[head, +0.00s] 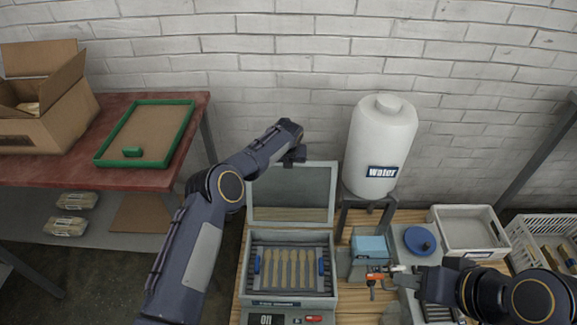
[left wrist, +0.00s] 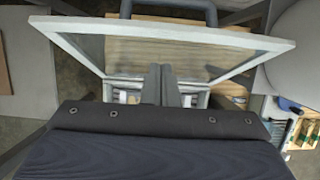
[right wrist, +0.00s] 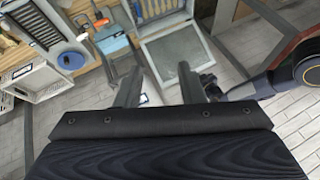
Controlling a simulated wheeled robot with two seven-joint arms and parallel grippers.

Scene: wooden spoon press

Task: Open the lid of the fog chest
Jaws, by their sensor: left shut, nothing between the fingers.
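The fog chest (head: 333,278) is a grey box at the table's middle. Its framed lid (head: 292,215) stands raised at the back, leaving the chest open. Inside lies a rack of several wooden spoons (head: 290,268) with blue side grips. My left gripper (head: 294,157) is at the lid's upper edge in the head view. In the left wrist view, its fingers (left wrist: 160,84) are together and empty in front of the lid's pane (left wrist: 115,50); I cannot tell whether they touch it. My right gripper (right wrist: 158,78) is open, its fingers apart, right of the chest.
A white water tank (head: 382,135) stands on a frame behind right of the chest. A blue-topped device (head: 370,247) with an orange lever and a grey bin (head: 465,230) stand to the right. A red table (head: 60,172) holds a carton (head: 55,115) and a green-rimmed tray (head: 160,105).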

